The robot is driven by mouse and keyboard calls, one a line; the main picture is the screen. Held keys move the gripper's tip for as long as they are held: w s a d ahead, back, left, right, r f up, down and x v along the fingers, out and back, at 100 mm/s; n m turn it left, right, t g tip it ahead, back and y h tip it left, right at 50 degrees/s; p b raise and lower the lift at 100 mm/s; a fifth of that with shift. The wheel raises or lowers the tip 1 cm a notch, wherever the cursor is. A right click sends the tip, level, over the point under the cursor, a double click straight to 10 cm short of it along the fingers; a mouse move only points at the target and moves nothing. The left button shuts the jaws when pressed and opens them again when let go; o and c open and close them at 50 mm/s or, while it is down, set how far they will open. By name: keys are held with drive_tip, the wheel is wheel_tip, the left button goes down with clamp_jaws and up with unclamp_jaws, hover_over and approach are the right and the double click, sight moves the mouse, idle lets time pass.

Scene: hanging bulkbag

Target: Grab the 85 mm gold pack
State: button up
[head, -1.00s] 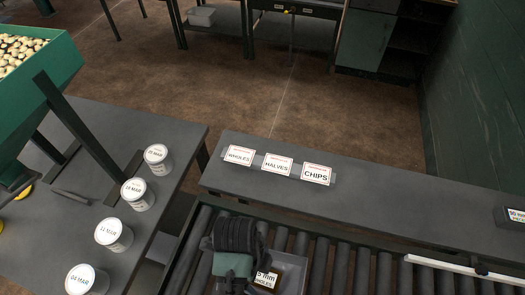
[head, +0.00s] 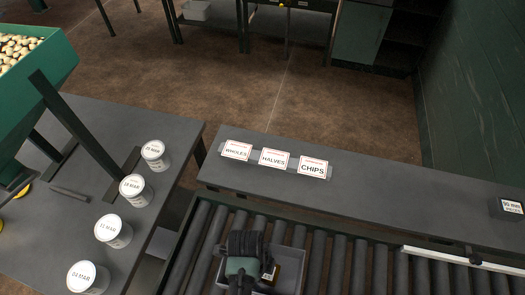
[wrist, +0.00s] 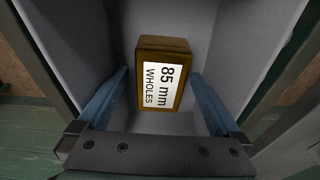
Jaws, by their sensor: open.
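The gold pack (wrist: 163,72), labelled "85 mm WHOLES", stands inside a grey bin and fills the middle of the wrist view. In the head view part of the pack (head: 271,273) shows just right of my dark gripper and wrist (head: 241,268), which hide the rest. My gripper (wrist: 160,76) is open, with one blue finger on each side of the pack. A gap shows between each finger and the pack's sides, so it is not gripped.
The grey bin (head: 298,262) sits on a roller conveyor (head: 345,268), and its walls rise close around my fingers. Behind it, a dark bench carries WHOLES, HALVES and CHIPS cards (head: 274,158). Several white dated jars (head: 113,231) stand on the left table.

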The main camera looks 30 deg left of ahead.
drive_tip(key=shift+f, duration=0.2)
idle(0.5)
drive_tip(key=c, duration=1.4)
drive_tip(key=shift+c, duration=0.5)
drive_tip(key=shift+r, duration=0.15)
